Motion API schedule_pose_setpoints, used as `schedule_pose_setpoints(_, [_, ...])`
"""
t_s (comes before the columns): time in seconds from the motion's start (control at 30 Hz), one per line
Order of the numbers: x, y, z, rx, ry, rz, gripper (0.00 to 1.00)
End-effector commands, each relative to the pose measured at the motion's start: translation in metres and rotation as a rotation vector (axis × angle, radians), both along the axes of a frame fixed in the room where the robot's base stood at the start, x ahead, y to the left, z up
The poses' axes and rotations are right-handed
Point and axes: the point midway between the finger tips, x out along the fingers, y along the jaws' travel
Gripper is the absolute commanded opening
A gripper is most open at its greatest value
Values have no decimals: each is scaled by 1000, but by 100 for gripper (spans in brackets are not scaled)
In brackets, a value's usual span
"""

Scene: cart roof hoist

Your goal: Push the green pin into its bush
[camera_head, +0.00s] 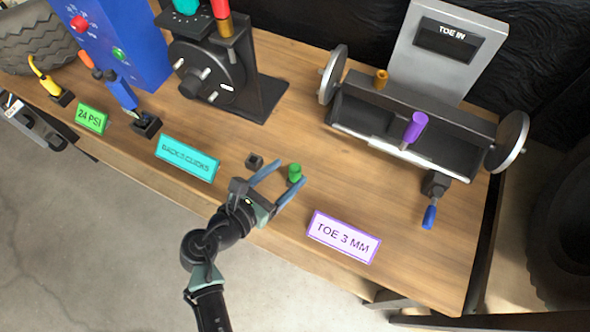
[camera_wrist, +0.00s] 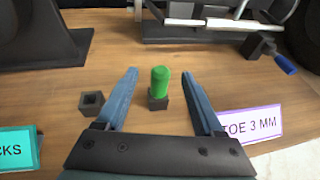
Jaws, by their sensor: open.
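The green pin (camera_head: 294,172) stands upright on the wooden bench, and the wrist view shows the pin (camera_wrist: 160,80) in a small dark block, its bush (camera_wrist: 157,103). Most of the green part shows above the block; how deep it sits inside cannot be told. My gripper (camera_head: 292,187) is open, with its two blue-grey fingers on either side of the pin and apart from it. In the wrist view my gripper (camera_wrist: 170,88) has the pin between its fingers, nearer the left one.
A small dark square socket (camera_head: 254,161) stands left of my gripper. The "TOE 3 MM" sign (camera_head: 343,237) is at right, the cyan sign (camera_head: 188,158) at left. The toe-in fixture (camera_head: 420,130) with a purple pin (camera_head: 415,127) stands behind right. A black wheel stand (camera_head: 225,80) is behind left.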

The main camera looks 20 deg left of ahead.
Motion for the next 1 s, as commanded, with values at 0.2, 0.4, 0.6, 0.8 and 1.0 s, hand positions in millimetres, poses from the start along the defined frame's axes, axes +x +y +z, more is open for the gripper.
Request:
schedule_pose_setpoints(0.2, [18,-4,-7,2,0,-1,70])
schedule_pose_setpoints(0.4, [39,-10,-22,2,-1,-2,70])
schedule_pose_setpoints(0.6, [60,-16,-30,4,-1,-1,70])
schedule_pose_setpoints(0.8, [62,-16,-31,3,0,-1,70])
schedule_pose_setpoints(1.0, [62,-16,-31,3,-1,0,46])
